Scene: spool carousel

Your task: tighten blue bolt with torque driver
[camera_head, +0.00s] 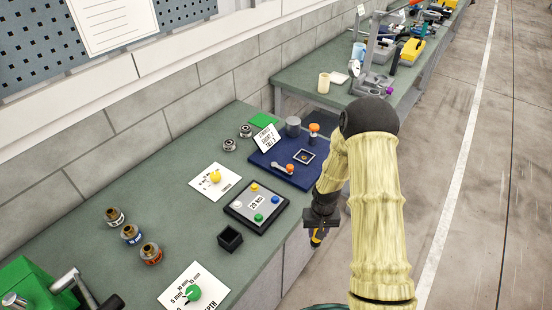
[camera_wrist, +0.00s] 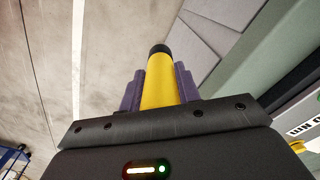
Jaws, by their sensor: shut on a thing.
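The dark bolt plate (camera_head: 240,212), marked like "25 NM", lies on the green bench. The blue bolt (camera_head: 276,199) is at its right, with yellow (camera_head: 254,187), green (camera_head: 258,217) and white (camera_head: 238,205) bolts around it. My gripper (camera_head: 318,230) hangs beyond the bench's front edge, right of the plate and apart from it. It is shut on a yellow tool with black parts (camera_head: 316,241), apparently the torque driver. In the wrist view, the yellow shaft (camera_wrist: 160,88) with a black end sits between purple fingers (camera_wrist: 158,78). The blue bolt is not identifiable there.
A black open box (camera_head: 230,238) stands in front of the plate. A blue tray (camera_head: 270,172) with a wrench and other parts lies behind it. A white card with a yellow knob (camera_head: 215,177) is left. Floor right of the bench is clear.

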